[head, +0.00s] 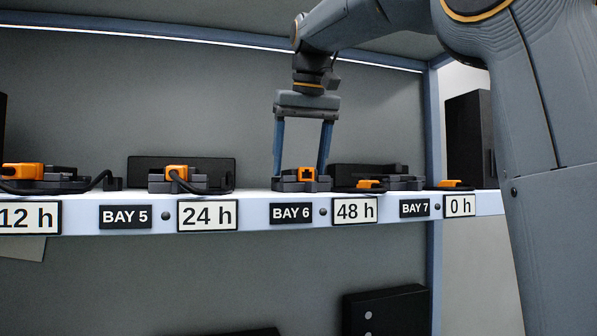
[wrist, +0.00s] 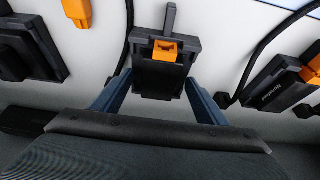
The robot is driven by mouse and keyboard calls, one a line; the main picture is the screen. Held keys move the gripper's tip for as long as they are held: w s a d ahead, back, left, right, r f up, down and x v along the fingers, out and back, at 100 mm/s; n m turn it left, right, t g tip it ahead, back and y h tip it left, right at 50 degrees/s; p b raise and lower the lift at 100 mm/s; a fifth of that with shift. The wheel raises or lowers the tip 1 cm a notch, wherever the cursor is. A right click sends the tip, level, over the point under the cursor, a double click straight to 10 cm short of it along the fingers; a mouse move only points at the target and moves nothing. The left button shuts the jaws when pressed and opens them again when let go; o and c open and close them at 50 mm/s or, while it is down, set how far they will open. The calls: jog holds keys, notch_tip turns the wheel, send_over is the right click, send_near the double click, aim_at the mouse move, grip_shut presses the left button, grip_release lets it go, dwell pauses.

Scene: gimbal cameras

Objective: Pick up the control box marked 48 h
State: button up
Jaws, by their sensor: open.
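A dark control box (head: 292,186) with an orange part on it sits on the shelf above the BAY 6 label, just left of the 48 h label (head: 355,210). In the wrist view the open gripper (wrist: 157,97) has a finger at each side of the box's near end, with gaps showing. I cannot tell how far down the fingertips reach.
To the left stands the 24 h box (head: 190,186). Close on the right are an orange part (head: 369,184) and another dark box (head: 404,183). A black cable (wrist: 127,40) runs close beside the box. The shelf front (head: 80,190) and a grey back wall bound the space.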

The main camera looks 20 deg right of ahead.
jog(key=shift+w+f, duration=0.15)
jog(key=shift+f, duration=0.25)
jog(key=c, duration=1.2)
jog(key=shift+r, duration=0.1)
jog(key=shift+c, duration=0.2)
